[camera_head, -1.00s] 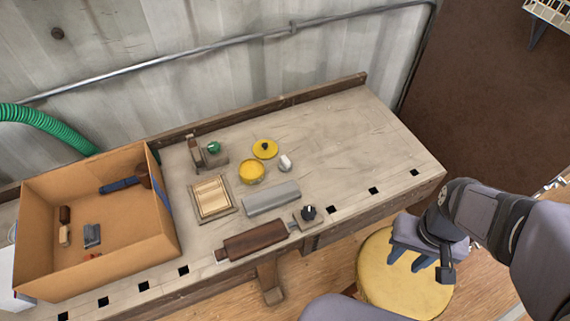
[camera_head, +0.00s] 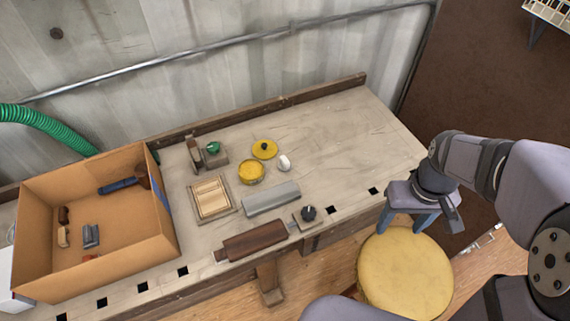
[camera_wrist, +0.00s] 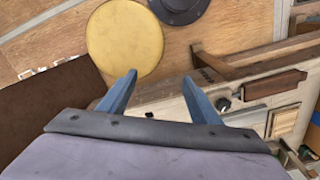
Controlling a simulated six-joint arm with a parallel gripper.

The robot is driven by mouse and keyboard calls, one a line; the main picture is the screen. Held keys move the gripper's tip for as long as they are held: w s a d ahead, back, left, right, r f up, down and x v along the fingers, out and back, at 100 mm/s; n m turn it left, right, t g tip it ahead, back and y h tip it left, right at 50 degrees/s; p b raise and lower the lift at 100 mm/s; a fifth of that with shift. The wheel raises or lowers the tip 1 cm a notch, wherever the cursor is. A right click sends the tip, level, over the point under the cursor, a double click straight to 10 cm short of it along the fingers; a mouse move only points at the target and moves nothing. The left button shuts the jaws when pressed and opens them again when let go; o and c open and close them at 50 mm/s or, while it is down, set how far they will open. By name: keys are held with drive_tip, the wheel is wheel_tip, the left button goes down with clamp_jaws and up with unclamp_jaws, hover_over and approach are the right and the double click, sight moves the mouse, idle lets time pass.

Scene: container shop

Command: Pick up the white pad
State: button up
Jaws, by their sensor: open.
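A small white rounded object, which looks like the white pad (camera_head: 284,162), lies on the workbench (camera_head: 340,130) to the right of a yellow tin (camera_head: 251,172) and below its yellow lid (camera_head: 265,149). I cannot make it out in the wrist view. My gripper (camera_head: 405,222) is open and empty, at the bench's front right edge and well to the right of the pad. Its two blue fingers also show apart in the wrist view (camera_wrist: 160,76).
A cardboard box (camera_head: 160,230) with several items stands at the left. Near the pad are a grey block (camera_head: 271,199), a wooden tray (camera_head: 230,205), a black knob (camera_head: 308,213) and a green-topped item (camera_head: 213,148). A yellow stool (camera_head: 405,275) is below. The bench's right part is clear.

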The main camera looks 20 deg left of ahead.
drive_tip(key=w+a+n, duration=0.6)
drive_tip(key=w+a, duration=0.1)
drive_tip(key=w, duration=0.2)
drive_tip(key=n+b, duration=0.2)
drive_tip(key=n, duration=1.5)
hover_over(285, 159)
drive_tip(key=d, duration=0.1)
wheel_tip(285, 159, down, 6)
drive_tip(key=shift+w+r, duration=0.15)
drive_tip(key=shift+s+a+f+n, duration=0.2)
drive_tip(key=shift+a+n, duration=0.2)
drive_tip(key=shift+a, duration=0.1)
drive_tip(key=shift+f+p, duration=0.95)
drive_tip(key=shift+f, duration=2.7)
drive_tip(key=c, duration=1.1)
